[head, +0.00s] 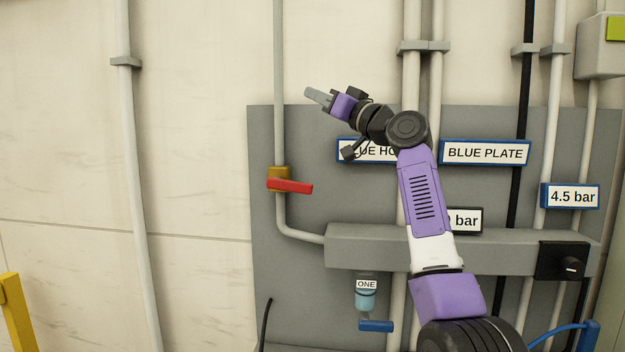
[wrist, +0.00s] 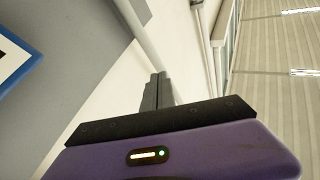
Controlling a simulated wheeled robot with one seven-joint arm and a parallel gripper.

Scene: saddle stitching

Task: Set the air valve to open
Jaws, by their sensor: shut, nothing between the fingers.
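In the head view, a valve with a red lever (head: 291,186) and a brass body (head: 277,173) sits on a grey vertical pipe at the left of the panel. The lever points right, roughly crosswise to the pipe. My gripper (head: 309,94) is above the valve, near the panel's top edge, with its fingers pointing left toward the pipe. The fingers are shut and empty; they also show together in the wrist view (wrist: 157,92). A second valve with a blue handle (head: 376,326) hangs below a part labelled ONE (head: 366,284). No label shows by the red lever.
My arm hides part of the signs. Bare wall (head: 200,150) lies left; a yellow rail (head: 14,310) stands lower left.

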